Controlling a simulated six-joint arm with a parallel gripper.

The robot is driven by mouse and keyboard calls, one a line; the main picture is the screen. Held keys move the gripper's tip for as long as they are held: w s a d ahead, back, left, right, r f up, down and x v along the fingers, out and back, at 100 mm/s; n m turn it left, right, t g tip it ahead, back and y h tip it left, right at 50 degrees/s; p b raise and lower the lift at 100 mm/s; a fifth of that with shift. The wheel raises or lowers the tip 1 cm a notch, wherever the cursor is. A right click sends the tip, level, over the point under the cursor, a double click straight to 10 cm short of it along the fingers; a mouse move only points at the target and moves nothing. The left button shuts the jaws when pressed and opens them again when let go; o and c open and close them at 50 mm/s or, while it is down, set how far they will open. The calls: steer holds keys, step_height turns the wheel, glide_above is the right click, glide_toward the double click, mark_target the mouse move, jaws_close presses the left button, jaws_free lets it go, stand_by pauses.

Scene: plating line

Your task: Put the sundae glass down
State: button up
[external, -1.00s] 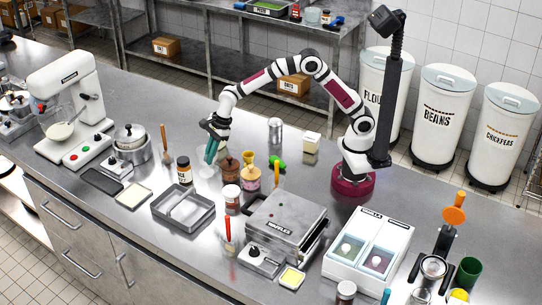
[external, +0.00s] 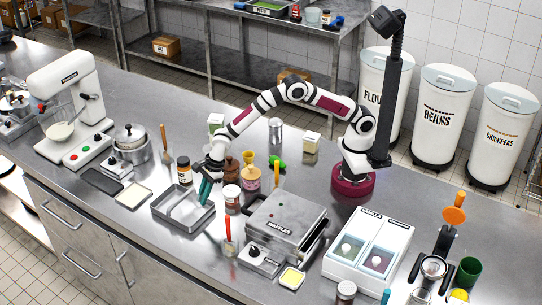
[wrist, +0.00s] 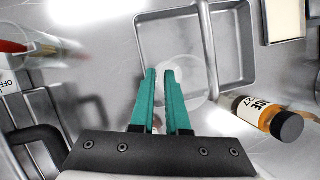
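My gripper (external: 205,194) is low over the right end of the grey metal tray (external: 167,221). In the wrist view, its teal fingers (wrist: 159,75) are close together with a narrow gap between them. The sundae glass (wrist: 190,82) shows there as a faint clear round shape at the fingertips, over the tray's near edge; the fingers appear shut on its thin part. The glass is too clear to make out in the external view. I cannot tell whether its foot touches the tray. The tray (wrist: 138,42) looks empty otherwise, with a bar across it.
A dark-capped jar (external: 184,170) stands behind the tray, also in the wrist view (wrist: 262,118). Counter in front of the tray is clear.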

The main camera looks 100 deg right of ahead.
steer(key=o, duration=0.3)
steer(key=shift+o, duration=0.2)
steer(key=v, duration=1.1)
steer(key=s+r+n+g, duration=0.1)
steer(key=s+r+n, duration=0.55)
steer(key=s, duration=0.45)
steer(key=s+f+n+g, duration=0.1)
steer(key=s+n+g, duration=0.2)
steer(key=s+n, duration=1.5)
steer(key=s, duration=1.1)
steer(key=shift+s+d+f+g+y, duration=0.2)
steer(key=shift+f+g+y, duration=0.05)
steer(key=shift+g+y, duration=0.05)
